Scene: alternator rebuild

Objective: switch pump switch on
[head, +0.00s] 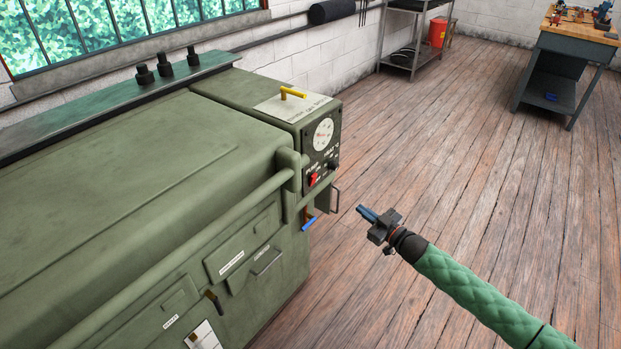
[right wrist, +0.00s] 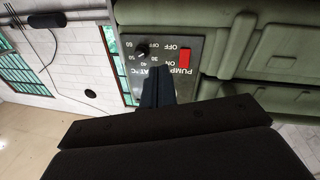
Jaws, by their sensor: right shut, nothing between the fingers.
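The red pump switch (head: 313,179) sits low on the dark control panel (head: 332,148) at the end of the green machine. It also shows in the right wrist view (right wrist: 184,60), upside down, with ON and OFF marked beside it and PUMP lettering nearby. I cannot tell which way it is set. My right gripper (head: 361,209) is shut and empty, to the right of and apart from the panel, its blue fingers pointing toward the machine. In the right wrist view its shut fingertips (right wrist: 157,72) appear before the panel, beside the switch. My left gripper is not in view.
A black knob (right wrist: 142,52) with a numbered scale is on the same panel. A round gauge (head: 324,134) is above the switch, and a yellow handle (head: 293,92) on top. A rail (head: 215,220) runs along the machine's front.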

